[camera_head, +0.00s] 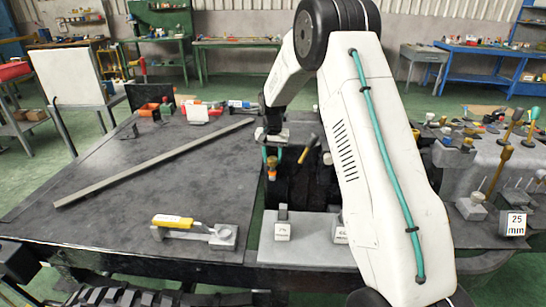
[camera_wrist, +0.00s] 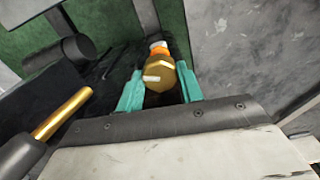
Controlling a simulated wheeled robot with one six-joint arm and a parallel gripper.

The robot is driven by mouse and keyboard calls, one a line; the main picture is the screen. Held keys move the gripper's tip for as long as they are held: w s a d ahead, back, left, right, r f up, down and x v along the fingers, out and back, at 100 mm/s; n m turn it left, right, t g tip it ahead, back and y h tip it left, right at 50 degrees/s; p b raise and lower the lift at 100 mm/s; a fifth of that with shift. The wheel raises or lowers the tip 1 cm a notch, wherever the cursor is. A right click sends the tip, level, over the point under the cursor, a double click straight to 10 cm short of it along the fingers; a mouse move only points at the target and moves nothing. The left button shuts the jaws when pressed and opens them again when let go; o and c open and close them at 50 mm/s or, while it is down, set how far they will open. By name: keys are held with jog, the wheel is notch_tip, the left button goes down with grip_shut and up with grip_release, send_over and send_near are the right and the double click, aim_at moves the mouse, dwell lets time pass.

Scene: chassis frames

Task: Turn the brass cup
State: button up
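The brass cup (camera_wrist: 160,85) shows in the wrist view as a faceted gold body with a pale mark on its face and orange and white parts behind it. In the head view the brass cup (camera_head: 272,164) stands just below my gripper, above the gap right of the dark table. My gripper (camera_wrist: 161,75) has two teal fingers, one on each side of the cup. In the head view the fingers of my gripper (camera_head: 272,155) stand apart, wider than the cup. Whether either finger touches the cup is hard to tell.
A dark-handled lever with a brass shaft (camera_wrist: 62,113) rises left of the cup in the wrist view. A long grey bar (camera_head: 150,165) lies on the dark table (camera_head: 110,210). A yellow-handled tool (camera_head: 175,221) lies at the front.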

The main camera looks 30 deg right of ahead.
aim_at(272, 159)
jog(key=m, duration=0.4)
jog(key=shift+m, duration=0.3)
jog(key=o, duration=1)
jog(key=shift+r, duration=4.05)
